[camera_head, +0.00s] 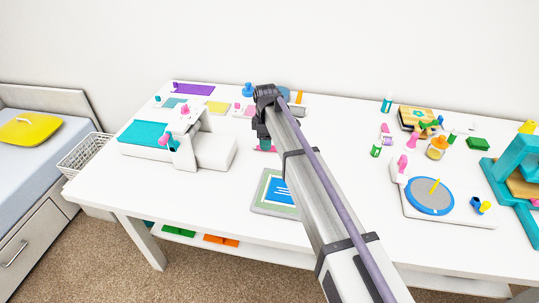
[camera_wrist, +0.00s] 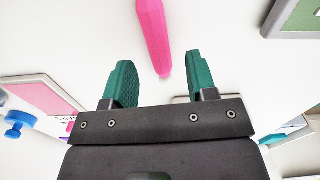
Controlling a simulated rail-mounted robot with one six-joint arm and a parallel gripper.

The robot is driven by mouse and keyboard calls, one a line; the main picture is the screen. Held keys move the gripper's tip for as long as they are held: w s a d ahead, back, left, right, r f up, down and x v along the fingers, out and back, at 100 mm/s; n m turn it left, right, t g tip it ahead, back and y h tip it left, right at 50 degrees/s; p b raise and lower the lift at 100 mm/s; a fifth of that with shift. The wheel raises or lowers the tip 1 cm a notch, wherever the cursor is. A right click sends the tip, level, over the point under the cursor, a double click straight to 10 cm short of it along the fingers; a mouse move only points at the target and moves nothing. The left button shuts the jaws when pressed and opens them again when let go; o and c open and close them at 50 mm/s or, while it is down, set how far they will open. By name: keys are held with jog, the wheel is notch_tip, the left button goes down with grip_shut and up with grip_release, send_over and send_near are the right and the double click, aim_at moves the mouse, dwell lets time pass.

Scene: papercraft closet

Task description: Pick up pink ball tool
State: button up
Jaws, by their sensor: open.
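The pink ball tool (camera_wrist: 153,32) lies on the white table in the wrist view. It runs from the top edge down to a rounded tip between and ahead of my fingers; its far end is cut off by the frame. My gripper (camera_wrist: 160,65) is open and empty, its two teal fingers on either side of the tool's line. In the head view my gripper (camera_head: 264,143) hangs over the middle of the table, with bits of pink showing beside the fingers. My arm hides part of this area. I cannot tell the exact height above the tool.
A white and teal machine (camera_head: 205,148) stands to the left. A framed blue and green board (camera_head: 262,201) lies in front of my gripper. A blue turntable (camera_head: 429,197) and several small craft items are on the right. Bare table surrounds the tool.

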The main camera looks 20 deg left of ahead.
notch_tip(320, 180, down, 3)
jog(key=shift+r+b, duration=0.1)
jog(key=shift+b, duration=0.55)
jog(key=shift+r, duration=0.15)
grip_shut()
